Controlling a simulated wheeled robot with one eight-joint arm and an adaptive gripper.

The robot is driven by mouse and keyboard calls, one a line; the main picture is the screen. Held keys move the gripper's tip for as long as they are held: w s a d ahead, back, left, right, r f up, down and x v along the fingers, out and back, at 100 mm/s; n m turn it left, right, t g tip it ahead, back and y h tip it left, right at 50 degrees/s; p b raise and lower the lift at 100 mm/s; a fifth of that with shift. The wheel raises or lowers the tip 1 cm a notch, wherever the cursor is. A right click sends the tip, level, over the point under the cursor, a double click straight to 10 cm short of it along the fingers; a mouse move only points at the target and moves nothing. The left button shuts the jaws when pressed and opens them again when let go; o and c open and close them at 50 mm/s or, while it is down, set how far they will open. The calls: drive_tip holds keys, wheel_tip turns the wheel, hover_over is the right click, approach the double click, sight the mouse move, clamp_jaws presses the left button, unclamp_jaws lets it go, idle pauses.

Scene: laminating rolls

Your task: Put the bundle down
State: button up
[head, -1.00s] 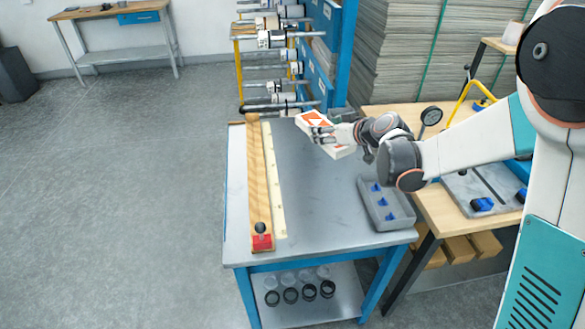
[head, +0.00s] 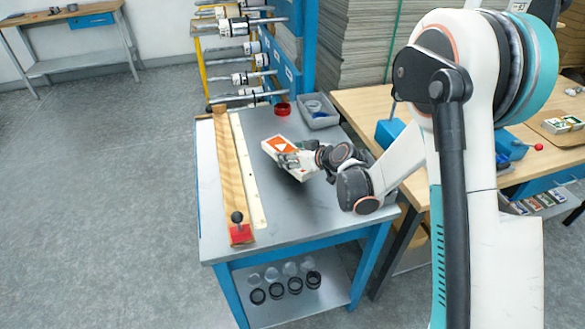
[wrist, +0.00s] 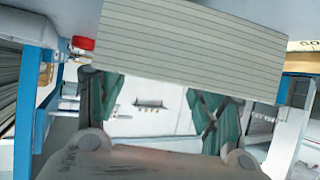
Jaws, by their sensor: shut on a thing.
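The bundle (head: 279,146) is a flat block with a white and orange top. It is over the right-middle part of the grey worktable (head: 290,222) in the head view. My gripper (head: 289,160) is shut on its near right side. In the wrist view the bundle (wrist: 190,48) fills the upper middle as a pale block with many thin layers, and the gripper's dark and green fingers stand below it. I cannot tell whether the bundle's underside touches the tabletop.
A wooden board (head: 230,170) with a red-based knob lies along the table's left side, beside a pale strip (head: 247,165). A red ring (head: 282,109) and a grey bin (head: 318,112) stand at the back. The front of the tabletop is clear.

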wheel_tip(320, 180, down, 4)
drive_tip(key=shift+f+b, duration=0.2)
drive_tip(key=shift+b, duration=0.65)
drive_tip(key=shift+r, duration=0.1)
drive_tip(key=o, duration=1.3)
